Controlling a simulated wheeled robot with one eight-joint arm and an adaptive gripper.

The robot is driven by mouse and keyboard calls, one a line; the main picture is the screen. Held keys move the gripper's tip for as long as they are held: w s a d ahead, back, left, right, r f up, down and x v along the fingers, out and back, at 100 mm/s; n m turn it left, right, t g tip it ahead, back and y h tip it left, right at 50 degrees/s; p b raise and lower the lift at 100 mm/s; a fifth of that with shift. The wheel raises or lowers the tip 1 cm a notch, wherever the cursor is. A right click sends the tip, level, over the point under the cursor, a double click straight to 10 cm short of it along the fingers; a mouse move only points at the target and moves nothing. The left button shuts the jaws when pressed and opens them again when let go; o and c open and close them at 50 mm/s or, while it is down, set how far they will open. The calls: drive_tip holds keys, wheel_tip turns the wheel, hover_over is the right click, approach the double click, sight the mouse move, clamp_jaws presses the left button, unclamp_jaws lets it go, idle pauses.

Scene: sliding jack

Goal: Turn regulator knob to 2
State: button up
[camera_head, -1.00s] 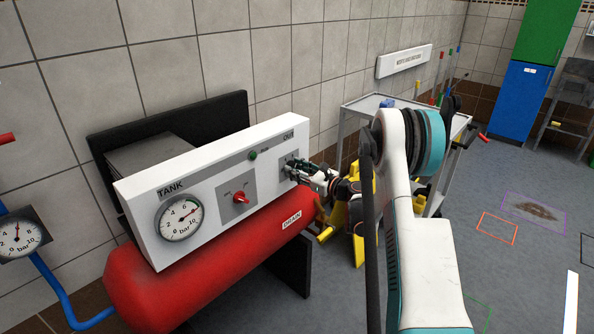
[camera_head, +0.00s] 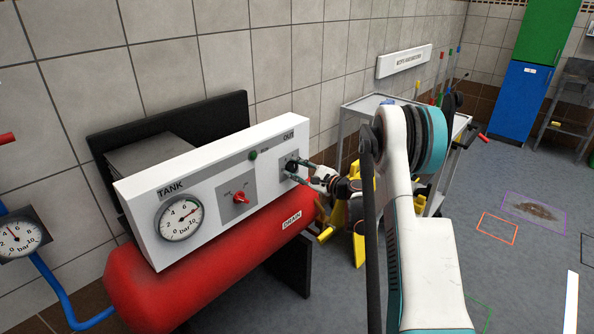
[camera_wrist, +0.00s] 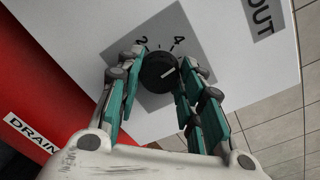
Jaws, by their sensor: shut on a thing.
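The black regulator knob (camera_wrist: 157,72) sits on a grey dial plate (camera_wrist: 152,100) under the OUT label. The digits 2 and 4 show beyond it in the wrist view. A short white mark on the knob points to the right side of that picture, not at the 2. My gripper (camera_wrist: 158,66) has one finger on each side of the knob and is shut on it. In the head view my gripper (camera_head: 296,168) reaches the right end of the white panel (camera_head: 215,170), and its fingers partly hide the knob.
A red tank (camera_head: 150,290) lies below the panel. The TANK gauge (camera_head: 180,219) and a red switch (camera_head: 240,198) are left of my gripper. Another gauge (camera_head: 18,238) with a blue hose is at far left. A grey cart (camera_head: 350,105) stands behind my arm.

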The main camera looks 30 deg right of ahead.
drive_tip(key=n, duration=0.4)
drive_tip(key=shift+n, duration=0.3)
drive_tip(key=n, duration=0.3)
drive_tip(key=shift+a, duration=0.1)
drive_tip(key=n+h, duration=0.1)
drive_tip(key=n, duration=0.3)
drive_tip(key=shift+n, duration=0.3)
drive_tip(key=shift+f+n, duration=0.1)
drive_tip(key=shift+n, duration=1.7)
drive_tip(key=o, duration=1.1)
drive_tip(key=shift+c, duration=0.2)
drive_tip(key=v, duration=1.2)
